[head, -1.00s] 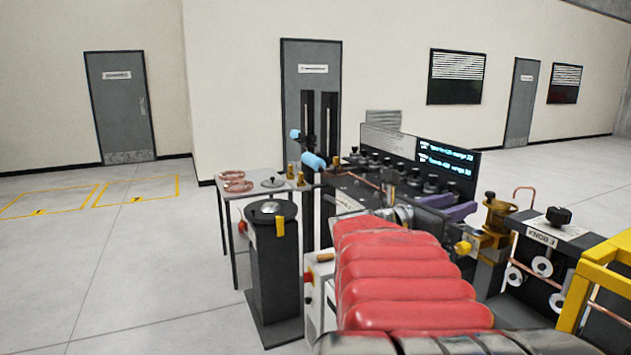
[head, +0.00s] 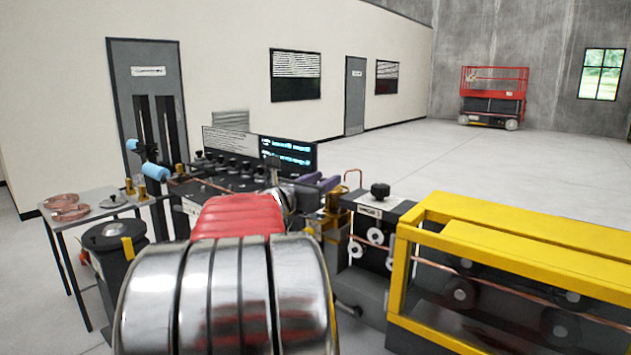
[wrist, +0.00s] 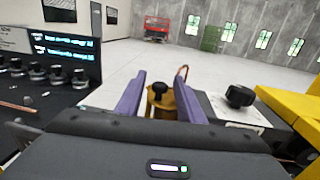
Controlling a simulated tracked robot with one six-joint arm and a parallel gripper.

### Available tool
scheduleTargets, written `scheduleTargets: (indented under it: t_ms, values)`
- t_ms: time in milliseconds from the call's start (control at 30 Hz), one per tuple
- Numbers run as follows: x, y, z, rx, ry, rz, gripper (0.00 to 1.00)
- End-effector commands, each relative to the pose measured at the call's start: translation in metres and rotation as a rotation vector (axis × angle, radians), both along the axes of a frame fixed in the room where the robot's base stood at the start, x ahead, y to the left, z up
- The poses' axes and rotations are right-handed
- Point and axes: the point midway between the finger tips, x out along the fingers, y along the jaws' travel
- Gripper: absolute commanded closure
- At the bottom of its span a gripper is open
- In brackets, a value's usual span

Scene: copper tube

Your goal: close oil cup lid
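My gripper (wrist: 159,80) is open, with its two purple fingers spread and nothing between the tips. It also shows in the head view (head: 316,187), partly behind my arm. A brass cup (wrist: 165,103) with a small dark knob on top, apparently the oil cup, shows beyond and between the fingers in the wrist view. The fingers hide parts of its sides, and I cannot tell whether the gripper touches it.
A block with a black knob (head: 380,191) and white rollers stands right of the cup. A yellow guard frame (head: 480,240) is further right. A thin copper loop (wrist: 182,73) rises behind the cup. A dark control panel (head: 288,153) stands to the left.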

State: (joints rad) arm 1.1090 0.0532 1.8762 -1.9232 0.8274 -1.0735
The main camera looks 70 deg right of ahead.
Motion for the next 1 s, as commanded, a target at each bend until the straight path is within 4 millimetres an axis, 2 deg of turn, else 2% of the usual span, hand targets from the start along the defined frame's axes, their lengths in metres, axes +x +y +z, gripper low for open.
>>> scheduleTargets:
  t_ms: [367, 867, 1000]
  values:
    - [-0.001, -0.0053, -0.0002, 0.001, 0.0, 0.001, 0.65]
    - [-0.0006, -0.0049, -0.0002, 0.0, 0.0, 0.002, 1.0]
    - [-0.0006, -0.0049, -0.0001, 0.0, 0.0, 0.003, 1.0]
